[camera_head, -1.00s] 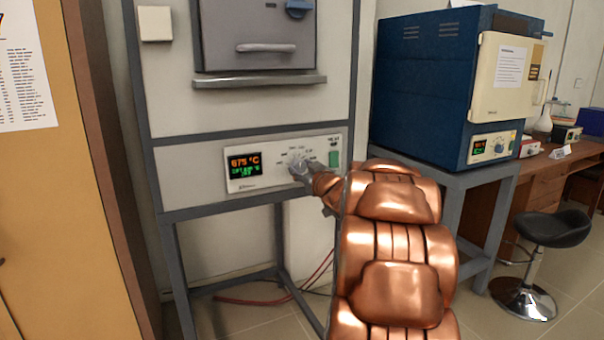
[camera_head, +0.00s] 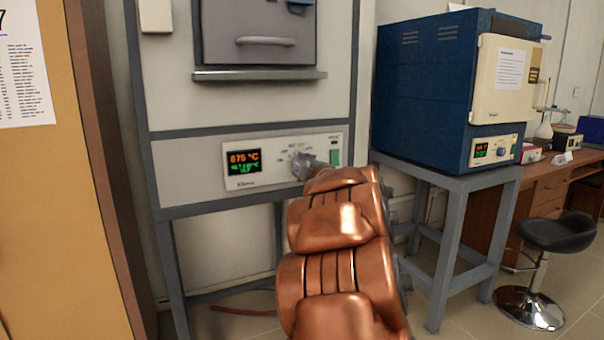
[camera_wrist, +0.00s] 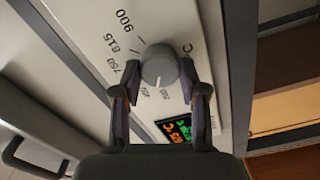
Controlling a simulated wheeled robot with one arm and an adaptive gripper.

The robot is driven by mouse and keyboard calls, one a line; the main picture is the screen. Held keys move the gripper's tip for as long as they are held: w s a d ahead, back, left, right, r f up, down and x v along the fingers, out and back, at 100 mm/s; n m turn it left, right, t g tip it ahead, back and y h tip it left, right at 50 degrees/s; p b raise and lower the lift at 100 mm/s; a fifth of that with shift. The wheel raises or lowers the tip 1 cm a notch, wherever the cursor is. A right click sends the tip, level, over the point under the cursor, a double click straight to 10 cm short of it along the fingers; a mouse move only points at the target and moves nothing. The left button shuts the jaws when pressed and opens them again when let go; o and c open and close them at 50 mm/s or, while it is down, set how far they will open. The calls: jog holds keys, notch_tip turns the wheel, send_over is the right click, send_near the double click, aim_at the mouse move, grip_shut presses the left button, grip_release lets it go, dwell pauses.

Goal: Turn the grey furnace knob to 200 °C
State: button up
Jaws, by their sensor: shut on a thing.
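The grey furnace (camera_head: 158,85) stands on a frame at the left centre of the head view, with a control panel (camera_head: 282,178) low on its front. The round grey knob (camera_wrist: 160,66) has a printed dial with marks such as 900, 815 and 750 around it. My gripper (camera_wrist: 160,75) has one finger on each side of the knob and is shut on it. In the head view, my copper arm and gripper partly hide the knob. The lit display (camera_head: 244,162) shows orange digits ending in 75 °C above green text; the first digit is unclear.
A green switch (camera_head: 334,157) sits right of the knob. A blue furnace (camera_head: 420,95) stands on a grey table at right, with a black stool (camera_head: 558,235) in front of the desk. A yellow cabinet (camera_head: 55,210) stands close at left.

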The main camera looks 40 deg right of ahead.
jog(key=shift+f+n+b, duration=0.1)
jog(key=shift+n+b, duration=0.65)
jog(key=shift+n, duration=0.75)
jog(key=o, duration=1.1)
jog(key=shift+o, duration=0.2)
jog(key=shift+s+a+r, duration=0.2)
jog(key=shift+s+a, duration=0.05)
jog(key=shift+s, duration=0.35)
jog(key=v, duration=1)
jog(key=shift+s+f, duration=0.15)
jog(key=shift+s, duration=0.15)
jog(key=shift+a, duration=0.15)
